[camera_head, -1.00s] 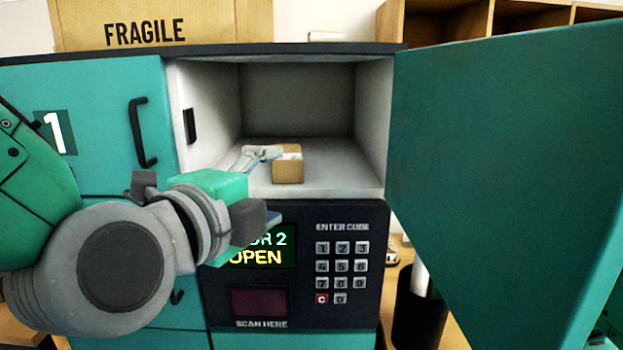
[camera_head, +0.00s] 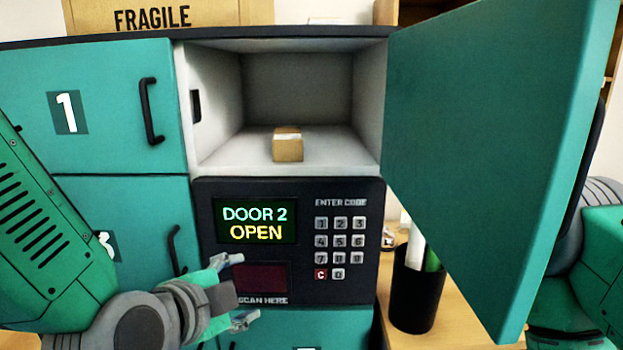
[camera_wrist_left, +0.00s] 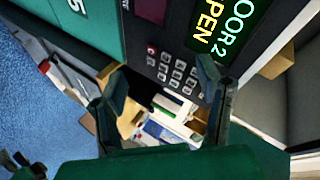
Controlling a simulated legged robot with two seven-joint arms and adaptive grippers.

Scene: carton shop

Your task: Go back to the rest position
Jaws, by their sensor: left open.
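My left gripper (camera_head: 238,290) is open and empty, low in front of the locker's scan window (camera_head: 262,278). Its two fingers also show in the left wrist view (camera_wrist_left: 165,95), spread apart with nothing between them. A small brown carton (camera_head: 288,148) sits upright on the floor of the open compartment (camera_head: 220,150), apart from the gripper. The teal compartment door (camera_head: 490,130) stands wide open to the right. The screen (camera_head: 256,222) reads "DOOR 2 OPEN". My right arm shows at the right edge, but its gripper is out of view.
A keypad (camera_head: 338,245) is right of the screen. A black cup (camera_head: 416,295) with rolled items stands on the wooden table (camera_head: 462,305). Closed door 1 (camera_head: 100,110) is at the left. A box marked FRAGILE (camera_head: 225,14) is on top.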

